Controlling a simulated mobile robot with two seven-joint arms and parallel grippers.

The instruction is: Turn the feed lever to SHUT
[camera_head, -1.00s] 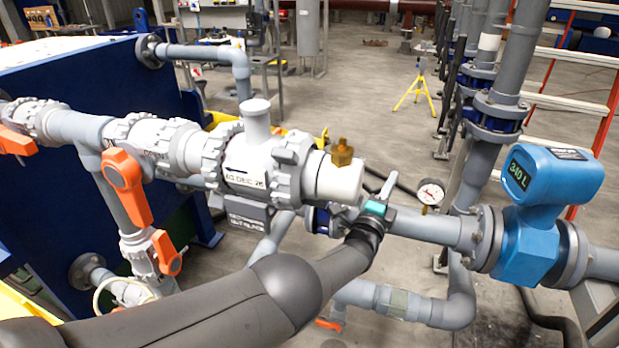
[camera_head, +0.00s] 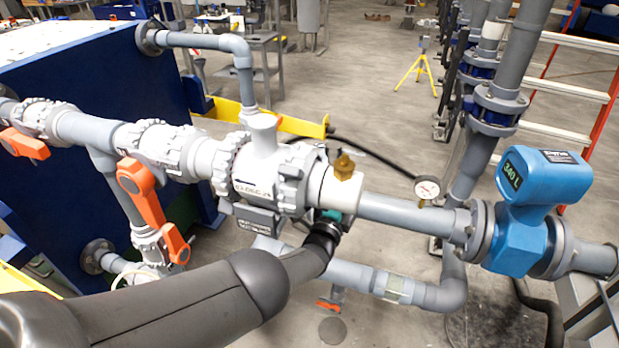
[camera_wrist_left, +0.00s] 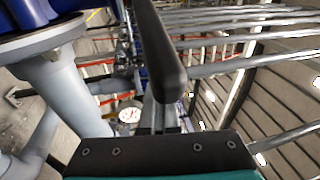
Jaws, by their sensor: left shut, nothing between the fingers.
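Several orange valve levers show in the head view: one at far left (camera_head: 24,145), a large one on the middle branch (camera_head: 142,192), one just below it (camera_head: 175,244), and a small one low down (camera_head: 328,304). No label tells me which is the feed lever. My left gripper (camera_head: 328,215) is below the front end of the grey valve body (camera_head: 258,178); its fingers are hidden there. In the left wrist view the gripper (camera_wrist_left: 165,112) is shut and empty. A dark rounded bar (camera_wrist_left: 160,50) stands close before its fingers; I cannot tell what it is. My right gripper is out of view.
A brass fitting (camera_head: 344,167) tops the pipe end above my gripper. A pressure gauge (camera_head: 427,188) and blue flow meter (camera_head: 525,215) lie right along the pipe. A lower grey pipe (camera_head: 390,286) runs beneath. Open floor (camera_head: 375,100) lies behind.

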